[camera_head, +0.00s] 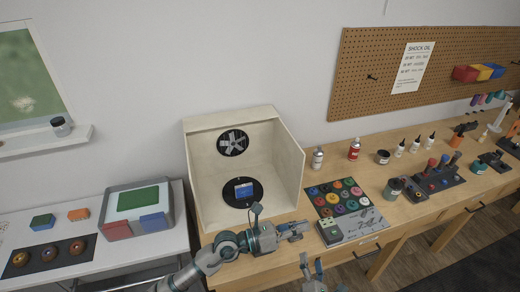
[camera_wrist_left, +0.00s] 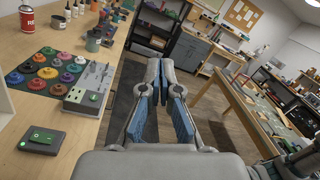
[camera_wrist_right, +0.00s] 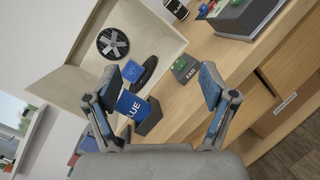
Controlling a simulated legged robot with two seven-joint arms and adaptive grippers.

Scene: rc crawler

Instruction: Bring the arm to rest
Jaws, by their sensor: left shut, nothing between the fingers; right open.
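My left gripper (camera_head: 297,228) reaches in from the left, in front of the pale open booth (camera_head: 290,165) and over the bench edge. It is shut and empty; its blue-padded fingers lie close together in the left wrist view (camera_wrist_left: 160,95). My right gripper (camera_head: 315,272) is low at the bottom edge of the head view, apart from the bench things. It is open, with its fingers wide apart in the right wrist view (camera_wrist_right: 170,78). A dark holder with a blue front marked BLUE (camera_wrist_right: 133,106) shows beyond and between these fingers.
The booth holds a fan (camera_head: 232,142) and a black turntable with a blue piece (camera_head: 243,191). Colored discs lie on a dark mat (camera_head: 316,196), with a grey block (camera_head: 345,228) in front. A FAN switch (camera_wrist_right: 185,68) stands beside the booth. Floor beyond the bench is free.

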